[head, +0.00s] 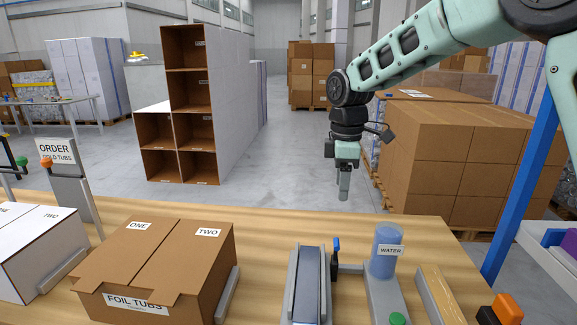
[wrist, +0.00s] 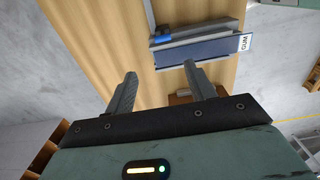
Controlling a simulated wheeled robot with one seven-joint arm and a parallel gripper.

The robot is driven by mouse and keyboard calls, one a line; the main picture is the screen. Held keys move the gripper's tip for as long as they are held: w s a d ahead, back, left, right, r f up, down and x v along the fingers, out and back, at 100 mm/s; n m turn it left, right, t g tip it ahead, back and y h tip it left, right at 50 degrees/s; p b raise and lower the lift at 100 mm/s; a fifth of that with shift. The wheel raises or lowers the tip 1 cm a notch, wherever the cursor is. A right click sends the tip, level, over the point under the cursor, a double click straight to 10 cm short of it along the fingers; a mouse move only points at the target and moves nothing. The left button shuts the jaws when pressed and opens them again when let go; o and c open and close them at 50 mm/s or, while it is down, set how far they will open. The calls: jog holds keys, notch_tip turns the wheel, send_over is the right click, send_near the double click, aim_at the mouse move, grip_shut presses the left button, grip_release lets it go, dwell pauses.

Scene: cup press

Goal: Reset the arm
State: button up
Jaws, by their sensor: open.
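My gripper (head: 344,185) hangs from my arm above the far edge of the wooden table, pointing down and well clear of the things on it. In the wrist view my gripper (wrist: 160,85) shows two grey fingers held apart with nothing between them. The wooden table (head: 270,222) lies below and in front of it. A grey track or press bed (head: 308,285) with a small blue lever stands on the table. It also shows in the wrist view beyond the fingertips as a blue and grey strip (wrist: 200,48).
A brown carton (head: 160,262) labelled FOIL TUBS and a white carton (head: 35,245) stand at the left. A blue WATER cup (head: 386,252) stands on a grey base with a green button. An orange button (head: 507,308) and blue post (head: 520,190) are at the right.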

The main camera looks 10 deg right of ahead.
jog(key=s+a+f+m, duration=0.1)
jog(key=s+a+m, duration=0.1)
jog(key=s+a, duration=0.55)
jog(key=s+a+m, duration=0.1)
jog(key=s+a, duration=0.3)
jog(key=s, duration=0.7)
jog(key=s+f+m, duration=0.3)
jog(key=s+f, duration=0.1)
jog(key=s, duration=1.1)
jog(key=shift+d+m+y, duration=0.3)
jog(key=shift+d+m, duration=0.1)
